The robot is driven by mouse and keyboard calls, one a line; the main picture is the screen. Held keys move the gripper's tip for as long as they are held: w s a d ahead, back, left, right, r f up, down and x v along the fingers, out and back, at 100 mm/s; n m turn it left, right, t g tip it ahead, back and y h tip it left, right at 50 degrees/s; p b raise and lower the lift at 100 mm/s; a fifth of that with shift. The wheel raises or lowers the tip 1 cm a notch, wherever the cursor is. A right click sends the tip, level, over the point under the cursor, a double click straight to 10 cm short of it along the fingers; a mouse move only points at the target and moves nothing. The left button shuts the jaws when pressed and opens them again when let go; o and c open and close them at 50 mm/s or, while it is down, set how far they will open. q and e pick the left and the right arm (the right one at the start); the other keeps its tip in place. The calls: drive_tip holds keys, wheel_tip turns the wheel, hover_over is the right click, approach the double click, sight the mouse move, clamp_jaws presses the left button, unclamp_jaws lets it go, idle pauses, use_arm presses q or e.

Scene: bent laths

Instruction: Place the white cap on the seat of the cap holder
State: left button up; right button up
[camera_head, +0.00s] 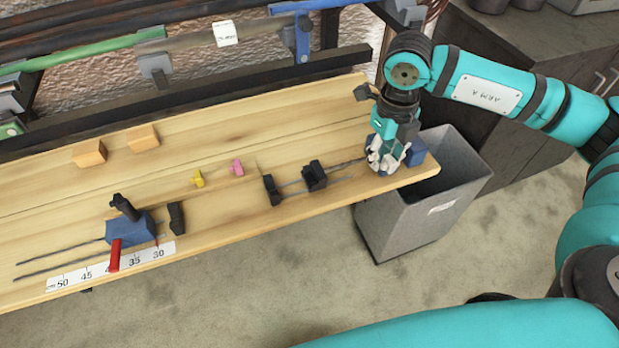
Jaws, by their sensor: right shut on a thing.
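My right gripper (385,158) points down at the right end of the wooden bench. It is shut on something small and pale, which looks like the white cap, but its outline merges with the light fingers. A blue block (415,152), perhaps the cap holder, stands at the bench end right beside and partly behind the gripper. Its seat is hidden by the fingers, so I cannot tell whether the cap touches it. My left gripper is not in view.
Farther left are yellow (198,178) and pink (237,168) pieces and a blue fixture (130,230) with a red handle. A grey bin (405,222) stands below the bench end.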

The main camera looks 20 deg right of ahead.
drive_tip(key=shift+w+d+r+m, duration=0.1)
drive_tip(key=shift+r+m, duration=0.1)
drive_tip(key=shift+m, duration=0.3)
drive_tip(key=p, duration=0.5)
hover_over(306, 175)
drive_tip(key=d, duration=0.1)
drive_tip(key=shift+s+d+f, duration=0.2)
drive_tip(key=shift+s+f, duration=0.25)
drive_tip(key=shift+w+a+f+p, duration=0.1)
drive_tip(key=shift+w+a+p, duration=0.25)
drive_tip(key=shift+a, duration=0.2)
drive_tip(key=shift+w+a+f+p, duration=0.1)
drive_tip(key=shift+a+f+p, duration=0.05)
drive_tip(key=shift+a+p, duration=0.2)
wheel_tip(306, 175, down, 2)
drive_tip(key=shift+d+f+p, duration=0.1)
drive_tip(key=shift+f+p, duration=0.15)
drive_tip(key=shift+p, duration=0.4)
drive_tip(key=shift+f, duration=0.5)
